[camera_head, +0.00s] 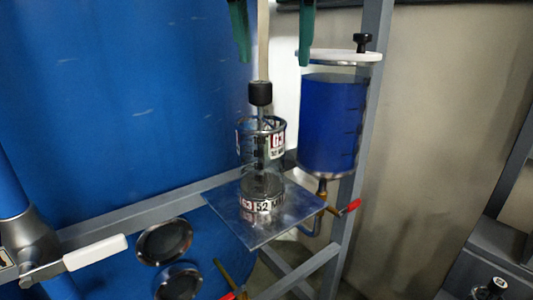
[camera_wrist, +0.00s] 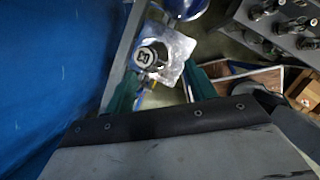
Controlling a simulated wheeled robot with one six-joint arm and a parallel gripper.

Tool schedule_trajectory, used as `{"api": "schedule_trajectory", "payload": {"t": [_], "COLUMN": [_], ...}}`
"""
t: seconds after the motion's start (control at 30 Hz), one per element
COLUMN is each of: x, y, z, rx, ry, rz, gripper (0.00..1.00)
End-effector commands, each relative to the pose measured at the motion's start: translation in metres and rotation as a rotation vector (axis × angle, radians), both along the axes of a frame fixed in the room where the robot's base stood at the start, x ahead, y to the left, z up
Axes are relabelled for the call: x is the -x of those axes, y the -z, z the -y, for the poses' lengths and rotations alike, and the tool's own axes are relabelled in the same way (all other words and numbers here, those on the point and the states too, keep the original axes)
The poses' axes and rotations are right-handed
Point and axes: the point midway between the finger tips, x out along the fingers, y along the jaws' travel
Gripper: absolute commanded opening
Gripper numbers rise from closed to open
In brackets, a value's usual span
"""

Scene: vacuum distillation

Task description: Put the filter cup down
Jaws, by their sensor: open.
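The filter cup (camera_head: 262,160), a clear glass cylinder with a black knob on top and red-and-white number labels, stands upright on a square metal plate (camera_head: 230,215). In the wrist view the cup (camera_wrist: 147,57) is seen from above on the shiny plate (camera_wrist: 180,50). My gripper (camera_head: 272,58) is open, with its two green fingers spread apart above the cup's black knob. The fingers hold nothing and look apart from the cup. In the wrist view my gripper (camera_wrist: 160,85) frames the area just below the cup.
A blue cylinder (camera_head: 333,125) with a white lid hangs just right of the cup, with a red-handled valve (camera_head: 350,207) below. A large blue tank (camera_head: 110,90) fills the left. A grey frame post (camera_head: 365,130) stands behind. Several small vessels (camera_wrist: 285,25) show upper right in the wrist view.

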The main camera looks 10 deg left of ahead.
Motion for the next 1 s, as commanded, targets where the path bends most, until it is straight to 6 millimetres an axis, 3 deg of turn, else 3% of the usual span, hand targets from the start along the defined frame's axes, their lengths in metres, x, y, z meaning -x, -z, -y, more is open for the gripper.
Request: {"api": "schedule_trajectory", "payload": {"t": [0.03, 0.17, 0.7, 1.0], "x": [0.004, 0.006, -0.026, -0.027], "y": [-0.005, -0.004, 0.056, 0.061], "z": [-0.011, -0.021, -0.022, -0.024], "rx": [0.016, 0.041, 0.042, 0.04], "ry": [-0.061, -0.133, -0.133, -0.134], "rz": [0.008, 0.016, 0.016, 0.016], "gripper": [0.55, 0.55, 0.55, 0.55]}}
